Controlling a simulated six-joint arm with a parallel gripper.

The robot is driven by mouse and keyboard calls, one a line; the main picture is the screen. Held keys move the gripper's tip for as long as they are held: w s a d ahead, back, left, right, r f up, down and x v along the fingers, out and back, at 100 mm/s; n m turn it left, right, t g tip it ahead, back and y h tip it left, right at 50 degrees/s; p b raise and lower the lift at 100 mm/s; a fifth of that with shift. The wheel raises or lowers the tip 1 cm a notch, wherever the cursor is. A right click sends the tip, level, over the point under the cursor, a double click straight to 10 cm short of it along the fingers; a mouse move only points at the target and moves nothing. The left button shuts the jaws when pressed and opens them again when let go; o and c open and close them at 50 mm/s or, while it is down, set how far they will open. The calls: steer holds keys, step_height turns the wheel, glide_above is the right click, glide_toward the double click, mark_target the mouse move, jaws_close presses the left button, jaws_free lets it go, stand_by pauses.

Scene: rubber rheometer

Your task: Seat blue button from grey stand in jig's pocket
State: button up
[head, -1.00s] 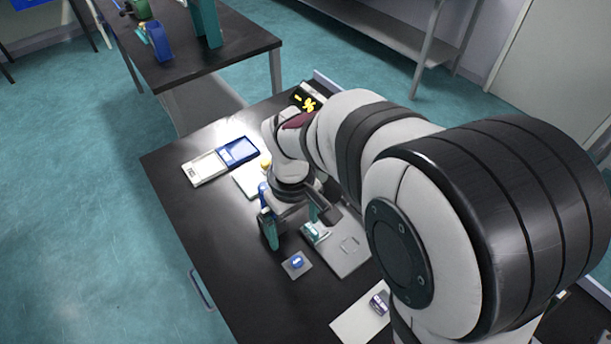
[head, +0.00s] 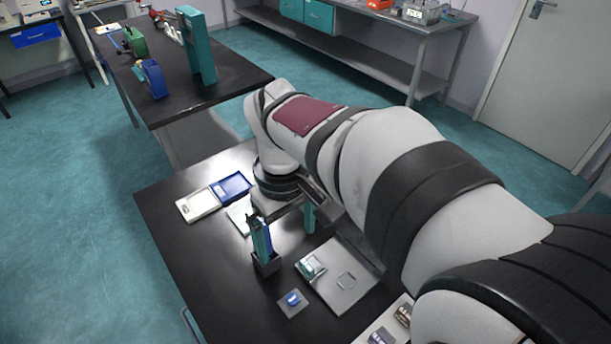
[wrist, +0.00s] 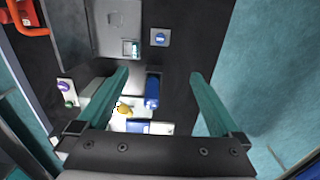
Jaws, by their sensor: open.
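The blue button (head: 293,299) sits on a small grey square stand (head: 284,308); in the wrist view, the button (wrist: 160,38) is beyond my fingertips. The jig appears to be the grey plate (head: 349,296) just right of the stand, with a small teal-and-white block (head: 311,266) at its left side and a square outline on top. I cannot tell exactly where its pocket is. My gripper (wrist: 160,76) is open, its two teal fingers wide apart with nothing held. In the head view, my gripper (head: 287,243) is behind the button and stand, above the table.
A blue upright object (wrist: 152,90) shows between my fingers in the wrist view, lower down. A yellow knob (wrist: 123,110) is nearby. The table's left front is clear.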

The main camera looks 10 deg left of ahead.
steer(key=s+d+r+m+y, duration=0.1)
steer(key=s+d+m, duration=0.6)
steer(key=s+d, duration=0.1)
steer(key=shift+s+d+m, duration=0.2)
steer(key=shift+d+m, duration=0.1)
steer(key=shift+d, duration=0.55)
steer(key=s+d+f+m, duration=0.1)
steer(key=s+m, duration=0.1)
steer(key=s, duration=0.1)
steer(key=s+d+f+m, duration=0.1)
steer(key=s+m, duration=0.1)
steer(key=s, duration=0.1)
steer(key=s+d+f+m, duration=0.1)
steer(key=s+m, duration=0.1)
steer(key=shift+s+d+f+m+y, duration=0.2)
steer(key=shift+s+d+m+y, duration=0.1)
steer(key=shift+s+m+y, duration=0.1)
steer(key=shift+c, duration=1.4)
steer(key=shift+s, duration=0.1)
steer(key=shift+c, duration=0.9)
